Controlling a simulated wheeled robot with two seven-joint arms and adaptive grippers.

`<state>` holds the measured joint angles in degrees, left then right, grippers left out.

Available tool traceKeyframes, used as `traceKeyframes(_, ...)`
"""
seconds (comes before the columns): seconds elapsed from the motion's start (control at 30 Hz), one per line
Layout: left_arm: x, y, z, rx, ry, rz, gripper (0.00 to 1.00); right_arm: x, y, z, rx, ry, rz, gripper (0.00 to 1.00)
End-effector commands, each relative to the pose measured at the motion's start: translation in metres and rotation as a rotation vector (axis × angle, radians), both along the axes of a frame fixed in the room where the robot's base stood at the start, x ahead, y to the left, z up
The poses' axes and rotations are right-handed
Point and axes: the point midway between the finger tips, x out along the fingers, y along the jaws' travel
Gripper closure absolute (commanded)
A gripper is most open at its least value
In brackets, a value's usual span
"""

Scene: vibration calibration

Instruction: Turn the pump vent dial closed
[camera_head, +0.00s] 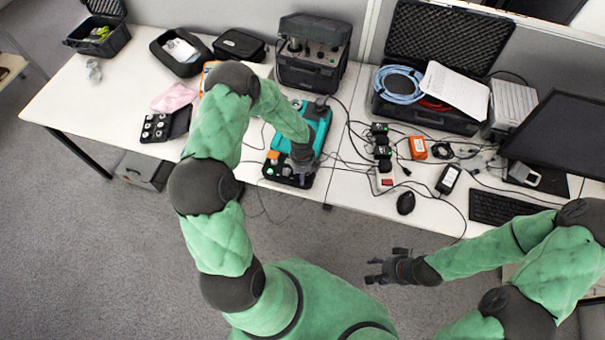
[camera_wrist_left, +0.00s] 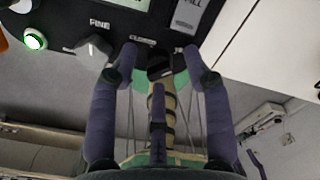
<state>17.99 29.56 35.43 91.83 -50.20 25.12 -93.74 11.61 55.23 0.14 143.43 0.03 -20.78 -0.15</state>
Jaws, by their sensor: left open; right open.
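The pump unit (camera_head: 318,119) is a teal case with a black front panel, on the desk at centre. In the left wrist view its black panel (camera_wrist_left: 70,12) carries a "FINE" label, a "CLOSED" label and a lit green button (camera_wrist_left: 35,39). A grey knob (camera_wrist_left: 93,46) sits left of the fingers; I cannot tell whether it is the vent dial. My left gripper (camera_head: 302,168) is over the panel's front edge, and its open fingers (camera_wrist_left: 160,62) show near the "CLOSED" label. Contact is unclear. My right gripper (camera_head: 378,269) is open and empty before the desk.
Cables and a power strip (camera_head: 384,179) lie right of the pump, with a mouse (camera_head: 406,203) and a keyboard (camera_head: 507,209). A black instrument case (camera_head: 312,74) stands behind. The desk between tray and pump is mostly clear.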

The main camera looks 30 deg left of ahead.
Motion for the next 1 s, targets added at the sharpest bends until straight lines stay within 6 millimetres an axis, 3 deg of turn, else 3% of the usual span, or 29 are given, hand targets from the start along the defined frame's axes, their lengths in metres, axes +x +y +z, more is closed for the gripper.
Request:
traceKeyframes(0.27, -0.0001, 0.0, -0.0013, 0.0, 0.0, 0.001, 0.51, 0.0001, 0.0, 0.0, 0.0, 0.0, 0.0, 0.48)
traceKeyframes(0.43, -0.0001, 0.0, -0.0012, 0.0, 0.0, 0.001, 0.96, 0.0001, 0.0, 0.0, 0.0, 0.0, 0.0, 0.48)
traceKeyframes(0.47, -0.0001, 0.0, -0.0012, 0.0, 0.0, 0.001, 1.0, 0.0001, 0.0, 0.0, 0.0, 0.0, 0.0, 0.48)
traceKeyframes(1.0, -0.0002, -0.0003, -0.0025, 0.0, 0.0, 0.107, 1.0, 0.0001, 0.0, -0.008, 0.0, 0.0, 0.0, 0.48)
